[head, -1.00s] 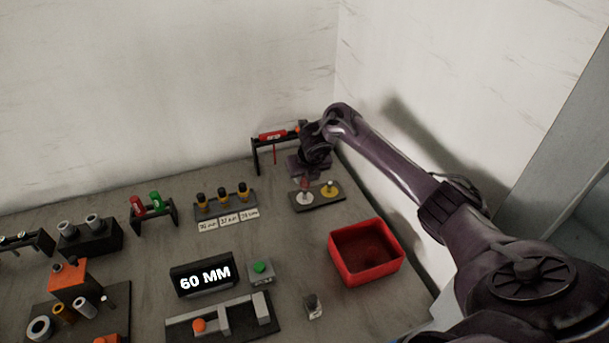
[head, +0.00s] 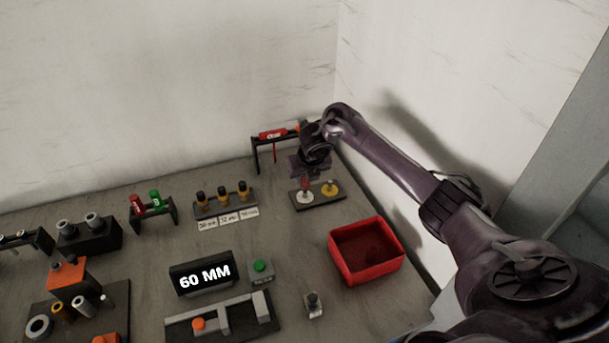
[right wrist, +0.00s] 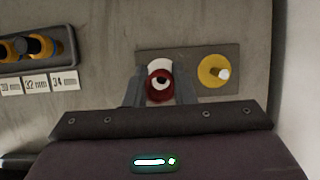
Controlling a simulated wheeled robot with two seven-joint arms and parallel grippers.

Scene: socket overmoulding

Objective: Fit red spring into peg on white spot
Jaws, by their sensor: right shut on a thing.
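My right gripper (head: 306,174) reaches down over the small dark plate (head: 330,201) with the white spot and the yellow spot. It is shut on the red spring (head: 305,184), which stands about upright over the white spot (head: 305,198). In the right wrist view the red spring (right wrist: 154,92) shows end-on as a ring between the fingers, with a pale tip inside it. The white spot (right wrist: 158,64) shows just behind the ring. I cannot tell how far down the peg the spring sits. My left gripper is not in view.
A yellow spot (right wrist: 211,72) with its own peg lies beside the white one. A dark stand with a red label (head: 272,135) is behind. The red bin (head: 366,275) is in front, and a rack of yellow and black pieces (head: 224,204) is to the left.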

